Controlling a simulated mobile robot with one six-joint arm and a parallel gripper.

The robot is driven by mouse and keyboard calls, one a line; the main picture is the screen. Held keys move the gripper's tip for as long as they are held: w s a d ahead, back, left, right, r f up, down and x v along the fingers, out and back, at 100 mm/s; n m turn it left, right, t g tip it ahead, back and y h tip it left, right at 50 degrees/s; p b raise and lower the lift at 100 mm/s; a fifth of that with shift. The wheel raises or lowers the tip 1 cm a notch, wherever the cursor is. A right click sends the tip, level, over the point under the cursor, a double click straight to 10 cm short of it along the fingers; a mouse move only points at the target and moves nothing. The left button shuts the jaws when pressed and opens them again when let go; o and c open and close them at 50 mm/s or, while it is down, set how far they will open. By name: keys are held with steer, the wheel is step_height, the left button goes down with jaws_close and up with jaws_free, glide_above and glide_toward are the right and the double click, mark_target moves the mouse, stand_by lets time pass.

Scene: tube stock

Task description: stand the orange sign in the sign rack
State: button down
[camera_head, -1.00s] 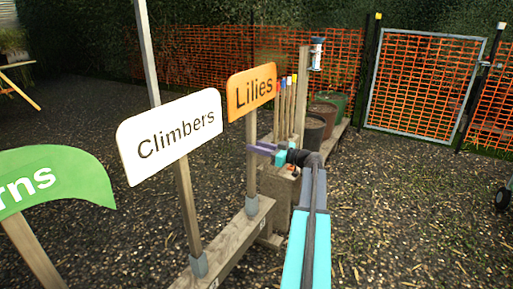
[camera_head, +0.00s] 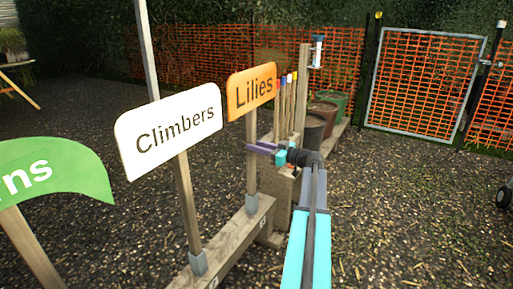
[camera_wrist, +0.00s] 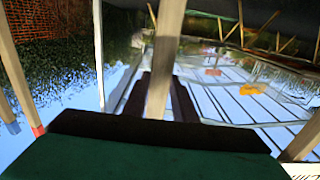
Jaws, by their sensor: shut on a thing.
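The orange sign (camera_head: 251,91) reads "Lilies" and stands upright on a wooden post. Its foot meets a grey socket (camera_head: 252,203) on the wooden rail of the sign rack (camera_head: 232,235). My gripper (camera_head: 259,147) is shut on the post below the orange board, with its purple fingers across the post. In the wrist view, the dark fingers (camera_wrist: 160,95) close around a wooden post (camera_wrist: 165,50). The inside of the socket is hidden, so I cannot see how deep the post sits.
A white "Climbers" sign (camera_head: 168,131) stands nearer on the same rail. A green sign (camera_head: 55,172) is at the left edge. Coloured-tipped stakes (camera_head: 287,100), a wooden post (camera_head: 302,90) and plant pots (camera_head: 322,112) stand behind my gripper. Open ground (camera_head: 420,200) lies to the right.

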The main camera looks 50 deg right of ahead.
steer(key=c, duration=1.5)
jaws_free()
steer(key=shift+r, duration=0.1)
steer(key=shift+o, duration=0.7)
steer(key=shift+s, duration=0.15)
steer(key=p+v, duration=0.3)
steer(key=v, duration=1)
steer(key=shift+s, duration=0.3)
